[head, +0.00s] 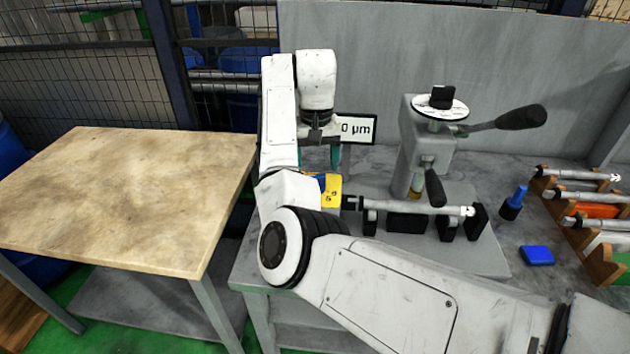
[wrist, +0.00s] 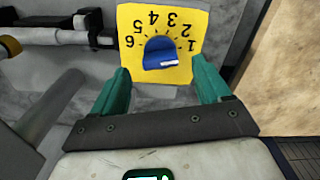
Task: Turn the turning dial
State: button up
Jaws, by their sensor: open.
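The turning dial is a blue knob (wrist: 160,53) on a yellow plate (wrist: 187,20) with the numbers 1 to 6, upside down in the wrist view. A white mark on the knob points toward the lower right, near the 1 side. In the head view the yellow plate (head: 331,192) is partly hidden behind my arm. My gripper (wrist: 160,82) is open, its two green fingers apart on either side below the knob in the wrist view. No contact with the knob shows. In the head view my gripper (head: 318,157) points down above the plate.
A grinder (head: 425,150) with black-handled levers stands right of the dial, a shaft (head: 410,207) lying in front. A display (head: 358,129) reads "0 µm". A rack of shafts (head: 580,215) and a blue block (head: 537,255) lie right. A bare wooden table (head: 120,200) stands left.

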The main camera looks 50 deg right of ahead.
aim_at(316, 177)
jog(key=shift+f+p, duration=0.35)
jog(key=shift+f, duration=2.25)
jog(key=shift+c, duration=0.2)
jog(key=c, duration=0.9)
